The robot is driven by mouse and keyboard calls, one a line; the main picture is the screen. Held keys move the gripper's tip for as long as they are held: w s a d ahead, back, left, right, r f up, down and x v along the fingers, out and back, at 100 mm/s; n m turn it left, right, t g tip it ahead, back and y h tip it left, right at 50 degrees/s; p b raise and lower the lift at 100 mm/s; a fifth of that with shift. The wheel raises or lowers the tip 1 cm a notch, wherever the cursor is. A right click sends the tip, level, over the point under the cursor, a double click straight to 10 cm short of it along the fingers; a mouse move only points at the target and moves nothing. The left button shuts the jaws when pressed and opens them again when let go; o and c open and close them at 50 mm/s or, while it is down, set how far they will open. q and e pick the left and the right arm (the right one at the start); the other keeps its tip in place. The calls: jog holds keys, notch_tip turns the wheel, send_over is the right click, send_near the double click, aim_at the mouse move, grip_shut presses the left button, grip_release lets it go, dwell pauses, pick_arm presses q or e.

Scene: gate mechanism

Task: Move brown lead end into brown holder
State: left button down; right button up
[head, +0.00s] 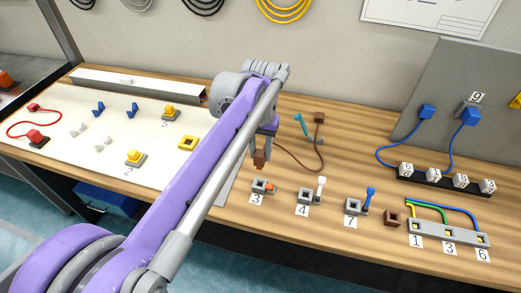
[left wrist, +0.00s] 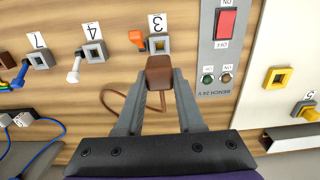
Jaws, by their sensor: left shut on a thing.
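My left gripper (head: 264,137) points down and is shut on a brown lead end (head: 260,159), a small brown block. The left wrist view shows the block (left wrist: 158,72) between the two fingertips (left wrist: 160,85). It is above the table, behind the grey socket numbered 3. A brown cable runs from it to a second brown block (head: 319,117) farther back. A brown square holder (head: 393,218) with a dark opening sits on the table to the right, between socket 7 and the grey strip. It shows partly at the left edge of the wrist view (left wrist: 5,60). My right gripper is not in view.
Grey sockets 3 (head: 262,187), 4 (head: 310,196) and 7 (head: 355,206) stand in a row between the lead end and the holder, with orange, white and blue plugs. A grey strip (head: 448,235) lies right of the holder. A teal item (head: 302,124) lies behind.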

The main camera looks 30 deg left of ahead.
aim_at(261, 159)
pick_arm(q)
jog(key=shift+f+b, duration=0.85)
jog(key=shift+f, duration=0.9)
jog(key=shift+d+r, duration=0.1)
